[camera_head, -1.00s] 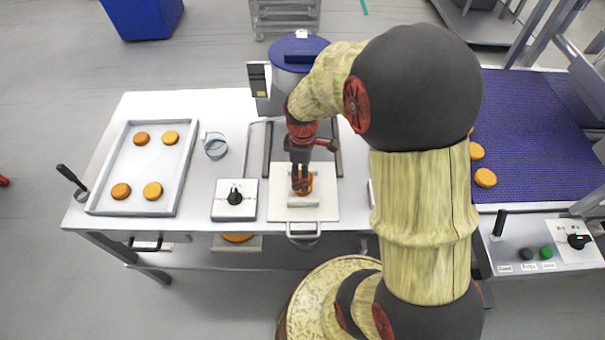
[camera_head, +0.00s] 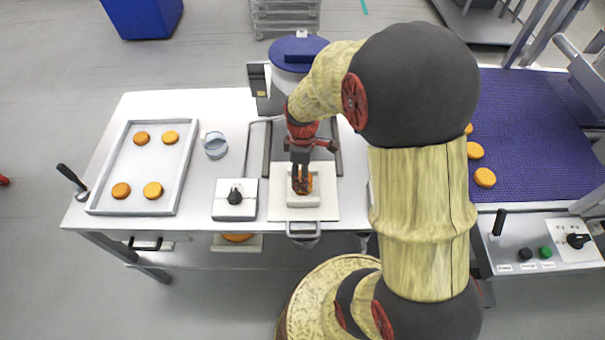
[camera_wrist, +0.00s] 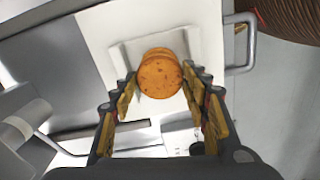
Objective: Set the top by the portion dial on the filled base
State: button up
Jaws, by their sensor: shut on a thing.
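My gripper (camera_head: 301,188) points down over a pale block on a white board (camera_head: 326,207) at the table's front middle. It is shut on an orange-brown round (camera_wrist: 158,76), which sits between the fingertips in the wrist view. In the head view the fingers hide much of this round (camera_head: 309,182). I see its upper face and part of its side; whether a second round or filling lies beneath it I cannot tell. The portion dial (camera_head: 235,197), a black knob on a white box, stands just left of the board.
A tray (camera_head: 187,180) with several rounds lies at the left, near a small cup (camera_head: 215,145). A blue-lidded container (camera_head: 292,55) stands behind my gripper. A blue conveyor (camera_head: 530,135) carrying rounds is at the right. A handle (camera_head: 303,236) projects at the table's front edge.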

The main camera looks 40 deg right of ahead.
jog(key=shift+f+b, duration=0.35)
jog(key=shift+f, duration=0.3)
dwell(0.5)
jog(key=o, duration=0.8)
jog(key=shift+o, duration=1.4)
jog(key=shift+o, duration=1.2)
jog(key=shift+r+p, duration=2.95)
jog(key=shift+r, duration=0.65)
